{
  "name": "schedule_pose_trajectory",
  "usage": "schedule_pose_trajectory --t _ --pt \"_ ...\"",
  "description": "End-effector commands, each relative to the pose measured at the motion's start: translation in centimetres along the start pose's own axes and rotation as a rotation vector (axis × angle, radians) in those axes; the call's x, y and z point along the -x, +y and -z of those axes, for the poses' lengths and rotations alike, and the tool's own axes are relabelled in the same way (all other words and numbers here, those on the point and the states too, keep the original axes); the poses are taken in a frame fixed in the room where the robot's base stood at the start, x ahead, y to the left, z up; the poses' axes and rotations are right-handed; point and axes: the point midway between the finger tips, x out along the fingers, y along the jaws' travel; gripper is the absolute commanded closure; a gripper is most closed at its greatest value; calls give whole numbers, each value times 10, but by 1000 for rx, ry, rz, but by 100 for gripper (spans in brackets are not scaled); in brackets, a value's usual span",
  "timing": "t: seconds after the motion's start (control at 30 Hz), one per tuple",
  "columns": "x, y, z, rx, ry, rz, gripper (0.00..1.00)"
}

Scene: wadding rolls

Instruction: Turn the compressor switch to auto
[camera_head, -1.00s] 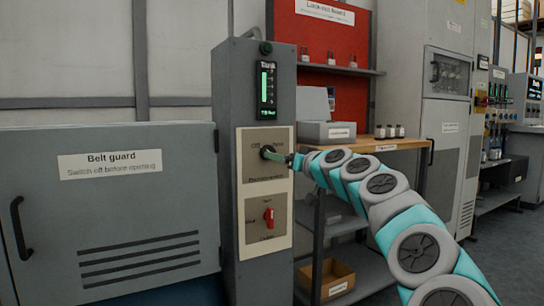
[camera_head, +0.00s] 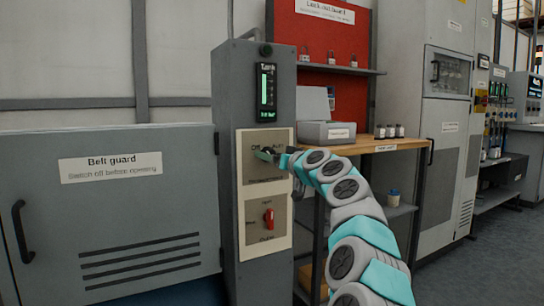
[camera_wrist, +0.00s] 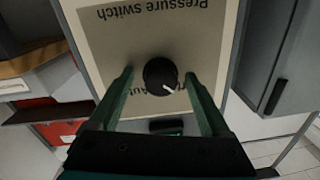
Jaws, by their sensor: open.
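The compressor switch is a round black knob (camera_wrist: 160,75) on the beige pressure switch plate (camera_wrist: 105,45). In the wrist view, where the lettering is upside down, the knob's white mark points to the lower right. "Auto" is partly hidden behind the knob. My gripper (camera_wrist: 158,79) is open, with one green finger on each side of the knob; gaps show between fingers and knob. In the head view, my gripper (camera_head: 266,154) is in front of the upper plate (camera_head: 247,172), hiding most of the knob; "Off" shows at the plate's upper left.
A lower plate (camera_head: 252,237) carries a red switch handle (camera_head: 268,217). A tank gauge (camera_head: 265,90) is above. The belt guard cabinet (camera_head: 110,220) stands left. A wooden shelf (camera_head: 385,146) with a grey box (camera_head: 328,133) is at the right, behind my arm.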

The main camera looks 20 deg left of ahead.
Motion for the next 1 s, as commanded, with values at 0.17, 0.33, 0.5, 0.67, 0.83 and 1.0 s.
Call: schedule_pose_trajectory --t 0.17,0.33,0.5,0.67,0.83,1.0 --pt "-2 -1 0 0 0 1 19" --pt "-2 -1 0 0 0 1 19" --pt "-2 -1 0 1 0 1 33" --pt "-2 -1 0 1 0 1 51" --pt "-2 -1 0 1 0 1 70" --pt "-2 -1 0 1 0 1 90"
